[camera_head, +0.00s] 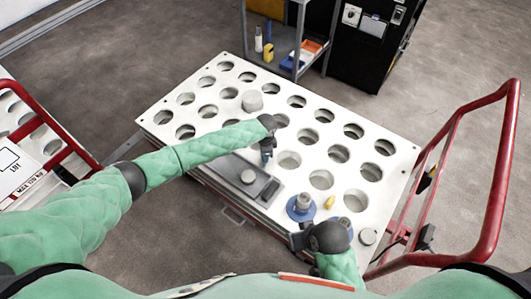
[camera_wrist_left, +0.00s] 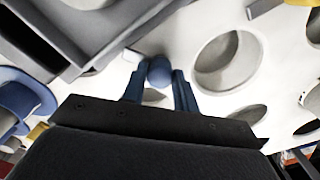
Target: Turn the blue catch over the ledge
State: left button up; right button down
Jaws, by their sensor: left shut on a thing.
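The blue catch (camera_wrist_left: 160,72) shows in the left wrist view as a round blue knob between my left fingertips. My left gripper (camera_head: 267,158) is shut on it, just above the white perforated top and beside the right end of the grey tray in the head view. The gripper and arm hide the catch there.
Red rails (camera_head: 498,180) flank the right side. A shelf (camera_head: 283,55) stands behind.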

pick_arm(q)
jog(key=m, duration=0.4)
jog(key=shift+m, duration=1)
pick_arm(e)
jog(key=shift+s+d+r, duration=0.15)
jog(key=shift+d+r, duration=0.2)
jog(key=shift+d, duration=0.1)
pick_arm(q)
jog(key=shift+m, duration=0.3)
pick_arm(e)
jog(key=shift+r, duration=0.1)
pick_arm(q)
jog(key=o, duration=1)
jog(key=shift+c, duration=0.2)
